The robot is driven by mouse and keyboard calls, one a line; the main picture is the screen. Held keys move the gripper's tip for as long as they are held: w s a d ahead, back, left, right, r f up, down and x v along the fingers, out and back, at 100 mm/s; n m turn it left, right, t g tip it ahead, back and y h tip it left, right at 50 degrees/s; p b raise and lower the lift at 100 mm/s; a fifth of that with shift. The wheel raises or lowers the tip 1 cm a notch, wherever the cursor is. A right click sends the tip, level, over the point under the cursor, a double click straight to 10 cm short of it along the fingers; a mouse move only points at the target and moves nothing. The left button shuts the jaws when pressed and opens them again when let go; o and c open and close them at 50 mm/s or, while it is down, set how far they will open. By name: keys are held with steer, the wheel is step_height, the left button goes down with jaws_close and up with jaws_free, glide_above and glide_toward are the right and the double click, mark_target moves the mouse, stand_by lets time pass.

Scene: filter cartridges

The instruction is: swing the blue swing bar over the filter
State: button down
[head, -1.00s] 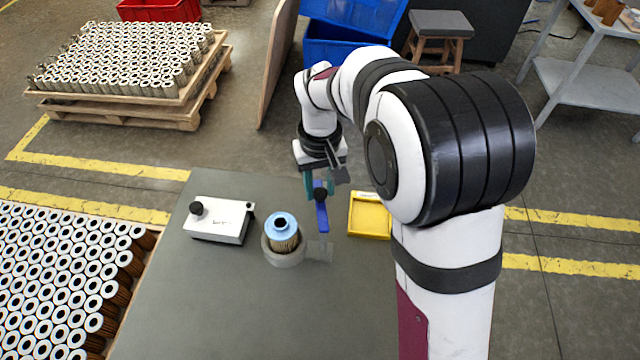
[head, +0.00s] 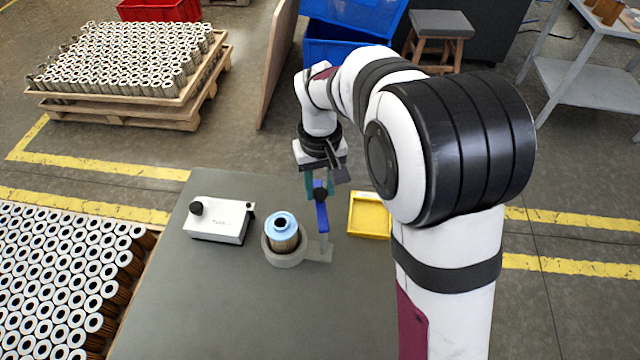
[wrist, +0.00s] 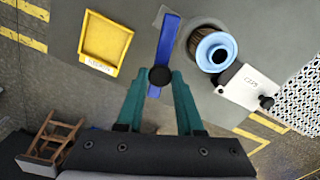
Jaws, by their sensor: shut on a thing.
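The filter (head: 283,229), with a blue top ring and a pleated body, stands upright in a grey round holder (head: 284,258) on the table. The blue swing bar (head: 322,217) lies to the right of the filter, apart from it, and points away from the holder's grey side plate. A black knob (head: 320,195) sits near its far end. My gripper (head: 319,186) is shut on the knob. In the wrist view my gripper (wrist: 160,82) has its teal fingers at the black knob (wrist: 160,77), and the bar (wrist: 167,42) runs up beside the filter (wrist: 213,50).
A white box with a black knob (head: 218,220) stands left of the filter. A yellow tray (head: 369,217) lies to the right of the bar. The front of the grey table (head: 250,315) is clear.

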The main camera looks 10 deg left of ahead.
steer(key=shift+a, duration=0.1)
stand_by(0.4)
steer(key=shift+s+a+n, duration=0.65)
steer(key=shift+s+n, duration=0.25)
steer(key=shift+n, duration=1.6)
steer(key=shift+s+a+n, duration=0.7)
steer(key=shift+s+n, duration=0.15)
steer(key=shift+n, duration=1.65)
steer(key=shift+s+a+n, duration=0.65)
steer(key=shift+s+n, duration=0.25)
steer(key=shift+n, duration=1.6)
steer(key=shift+s, duration=0.1)
steer(key=c, duration=0.5)
jaws_free()
